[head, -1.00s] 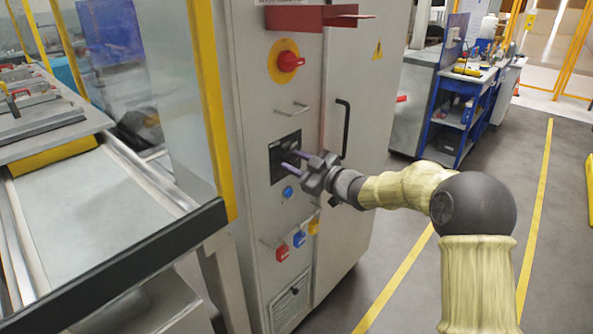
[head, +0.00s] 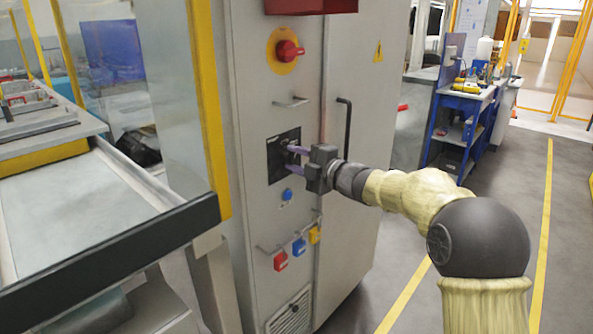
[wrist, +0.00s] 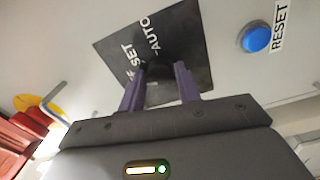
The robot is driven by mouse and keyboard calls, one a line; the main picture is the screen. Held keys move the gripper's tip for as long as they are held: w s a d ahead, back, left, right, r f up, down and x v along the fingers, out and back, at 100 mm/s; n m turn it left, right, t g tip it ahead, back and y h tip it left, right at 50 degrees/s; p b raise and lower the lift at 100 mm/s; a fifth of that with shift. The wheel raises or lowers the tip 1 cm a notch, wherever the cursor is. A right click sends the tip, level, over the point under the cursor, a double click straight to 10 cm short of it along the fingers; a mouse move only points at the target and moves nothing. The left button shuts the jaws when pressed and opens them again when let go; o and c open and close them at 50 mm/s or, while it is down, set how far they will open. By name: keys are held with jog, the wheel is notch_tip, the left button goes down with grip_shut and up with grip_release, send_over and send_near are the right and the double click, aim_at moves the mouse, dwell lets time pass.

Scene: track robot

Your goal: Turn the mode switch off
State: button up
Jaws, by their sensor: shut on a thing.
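The mode switch is on a black square plate (head: 276,164) on the grey cabinet's front. In the wrist view, the plate (wrist: 122,47) carries white lettering, with "SET" and "AUTO" readable and another label partly hidden. The dark switch knob (wrist: 160,72) is between my two purple fingers and hard to make out against the plate. My gripper (head: 292,158) is at the plate, shut on the knob. It also shows in the wrist view (wrist: 159,80). The knob's exact pointing direction is not clear.
A blue RESET button (wrist: 256,37) is beside the plate. A red knob on a yellow disc (head: 289,50) is above it, with a metal handle (head: 291,102) between. Red, blue and yellow padlocks (head: 299,246) hang below. A black door handle (head: 347,128) is to the right.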

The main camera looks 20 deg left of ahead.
jog(key=n+b, duration=0.2)
jog(key=n, duration=0.1)
jog(key=shift+f+n+b, duration=0.15)
jog(key=shift+n+b, duration=0.15)
dwell(0.4)
jog(key=o, duration=0.9)
jog(key=v, duration=1.7)
jog(key=shift+s+d, duration=0.2)
jog(key=shift+d, duration=0.05)
